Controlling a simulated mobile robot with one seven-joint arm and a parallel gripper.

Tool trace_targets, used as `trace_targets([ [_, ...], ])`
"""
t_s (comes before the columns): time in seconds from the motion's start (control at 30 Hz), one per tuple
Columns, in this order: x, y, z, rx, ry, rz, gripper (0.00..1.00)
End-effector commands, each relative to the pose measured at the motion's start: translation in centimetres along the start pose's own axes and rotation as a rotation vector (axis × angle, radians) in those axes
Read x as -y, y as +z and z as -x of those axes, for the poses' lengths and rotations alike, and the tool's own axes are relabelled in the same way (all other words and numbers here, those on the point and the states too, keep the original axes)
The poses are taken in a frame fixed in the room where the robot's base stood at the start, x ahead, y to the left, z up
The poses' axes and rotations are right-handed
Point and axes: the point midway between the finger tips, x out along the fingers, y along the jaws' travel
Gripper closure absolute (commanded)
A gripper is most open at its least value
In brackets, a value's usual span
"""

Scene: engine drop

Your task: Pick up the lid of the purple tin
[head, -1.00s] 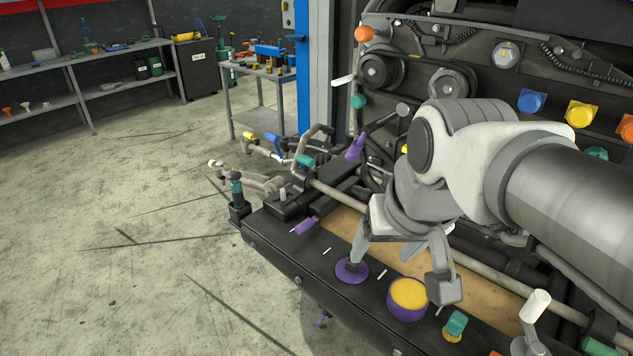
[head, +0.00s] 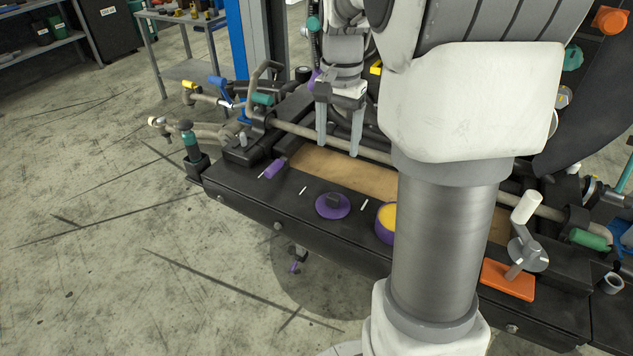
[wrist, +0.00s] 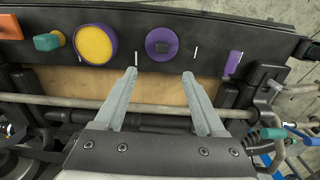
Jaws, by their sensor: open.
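In the wrist view the whole tin (wrist: 96,44) shows left of the lid. My gripper (head: 339,150) is open and empty, fingers pointing down above the tan board, behind the lid and apart from it. It also shows in the wrist view (wrist: 160,73).
Small white sticks (head: 364,205) flank the lid. A purple-handled tool (head: 272,169) lies to the left. A rail (head: 335,143) runs behind the tan board (head: 310,165). An orange plate (head: 507,279) with a white-handled crank is at right. Open floor lies in front.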

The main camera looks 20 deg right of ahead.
Motion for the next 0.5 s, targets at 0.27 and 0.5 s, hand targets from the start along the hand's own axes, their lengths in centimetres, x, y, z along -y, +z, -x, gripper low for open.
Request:
trace_targets([
  [0.27,0.0,0.1,-6.4,0.004,0.002,0.003,0.28],
  [0.5,0.0,0.1,-9.7,0.001,0.000,0.002,0.28],
])
